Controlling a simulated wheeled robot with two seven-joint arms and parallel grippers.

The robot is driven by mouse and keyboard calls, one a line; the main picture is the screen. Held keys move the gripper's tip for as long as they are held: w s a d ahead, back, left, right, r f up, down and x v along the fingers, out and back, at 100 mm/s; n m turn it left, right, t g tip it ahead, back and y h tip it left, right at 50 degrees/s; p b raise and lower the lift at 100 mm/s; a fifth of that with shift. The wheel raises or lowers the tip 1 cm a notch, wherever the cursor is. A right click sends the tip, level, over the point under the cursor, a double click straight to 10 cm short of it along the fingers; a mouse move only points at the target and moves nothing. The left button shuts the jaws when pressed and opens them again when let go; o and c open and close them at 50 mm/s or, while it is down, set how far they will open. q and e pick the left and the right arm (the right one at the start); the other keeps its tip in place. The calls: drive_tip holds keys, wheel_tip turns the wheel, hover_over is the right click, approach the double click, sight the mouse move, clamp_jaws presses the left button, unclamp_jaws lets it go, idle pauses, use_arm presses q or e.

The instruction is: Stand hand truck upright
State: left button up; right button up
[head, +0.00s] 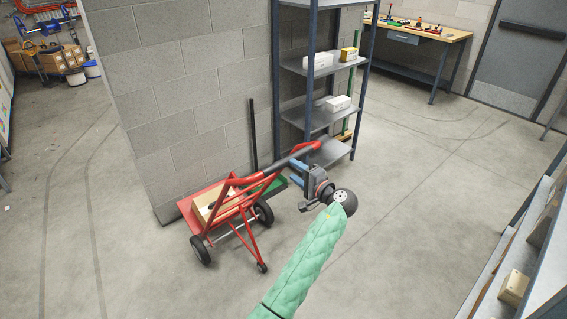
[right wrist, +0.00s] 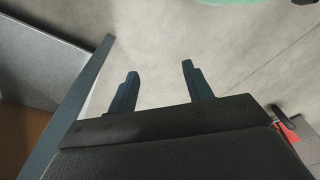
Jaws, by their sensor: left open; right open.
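The red hand truck (head: 238,203) stands tilted back by the block wall in the head view, its two black wheels and a small rear caster on the floor. A cardboard box (head: 207,207) lies on it, partly hidden by the frame. Its handle (head: 304,147) slants up to the right. My left gripper (head: 296,172), with blue fingers, is open just below and beside the handle end; I cannot tell whether it touches. My right gripper (right wrist: 158,78) is open and empty over bare floor in the right wrist view. It is not visible in the head view.
A grey shelf rack (head: 318,100) with white boxes stands behind the handle. A green tray (head: 270,187) lies behind the truck, and a dark pole (head: 253,135) leans on the wall (head: 185,90). Shelving (head: 520,245) borders the right. The floor (head: 420,165) between is clear.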

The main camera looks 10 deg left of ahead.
sight(286, 165)
use_arm(q)
drive_tip(key=p+x, duration=0.2)
drive_tip(key=x, duration=0.3)
drive_tip(key=shift+a+r, duration=0.15)
drive_tip(key=shift+p+x, duration=0.3)
drive_tip(key=shift+x, duration=0.45)
use_arm(e)
wheel_tip(286, 165, down, 6)
drive_tip(key=s+d, duration=0.1)
drive_tip(key=d, duration=0.1)
drive_tip(key=shift+s+t, duration=0.3)
drive_tip(key=shift+s, duration=0.05)
drive_tip(key=shift+f, duration=0.1)
use_arm(q)
clamp_jaws()
